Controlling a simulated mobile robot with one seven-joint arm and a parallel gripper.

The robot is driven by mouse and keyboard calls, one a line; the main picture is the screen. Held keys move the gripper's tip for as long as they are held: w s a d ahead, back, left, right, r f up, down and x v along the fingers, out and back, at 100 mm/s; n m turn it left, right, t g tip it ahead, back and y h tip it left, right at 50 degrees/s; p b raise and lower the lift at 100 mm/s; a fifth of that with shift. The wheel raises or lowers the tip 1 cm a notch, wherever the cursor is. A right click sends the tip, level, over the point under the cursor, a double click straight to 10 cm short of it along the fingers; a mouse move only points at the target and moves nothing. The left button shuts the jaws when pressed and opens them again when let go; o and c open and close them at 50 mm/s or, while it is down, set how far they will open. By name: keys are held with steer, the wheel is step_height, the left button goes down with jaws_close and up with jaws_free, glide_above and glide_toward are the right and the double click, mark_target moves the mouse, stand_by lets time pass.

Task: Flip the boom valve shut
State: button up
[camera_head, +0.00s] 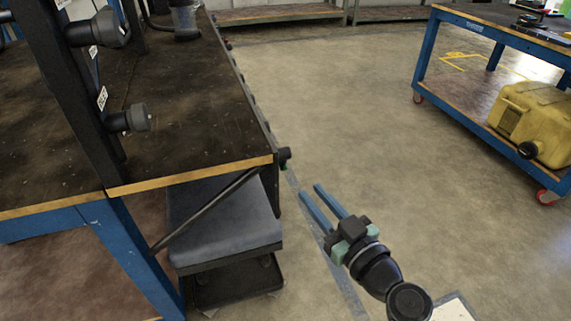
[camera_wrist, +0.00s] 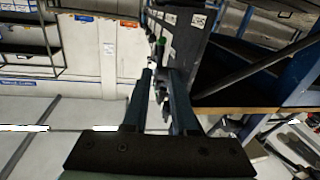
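A dark boom with several small fittings (camera_head: 252,95) runs along the right edge of the dark workbench. A small dark fitting with a touch of green (camera_head: 285,154) sits at its near end by the bench corner; it may be the boom valve, but its handle is too small to read. My gripper (camera_head: 310,191) is open and empty, its two blue fingers apart, just right of and below that fitting in the head view. In the wrist view, the gripper (camera_wrist: 163,73) has a small green part (camera_wrist: 161,46) and dark fittings showing beyond and between its fingers.
The workbench (camera_head: 190,130) stands at left with blue legs and a grey-topped low cart (camera_head: 225,225) under it. A blue table (camera_head: 470,115) holding a yellow case (camera_head: 535,120) is at right. The floor (camera_head: 350,120) between is open.

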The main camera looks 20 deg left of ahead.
mark_target(285, 163)
steer(key=b+x, duration=0.4)
steer(key=x, duration=0.6)
steer(key=shift+w+a, duration=0.25)
steer(key=shift+a, duration=0.05)
steer(key=shift+w+a, duration=0.5)
steer(key=shift+r, duration=0.1)
jaws_close()
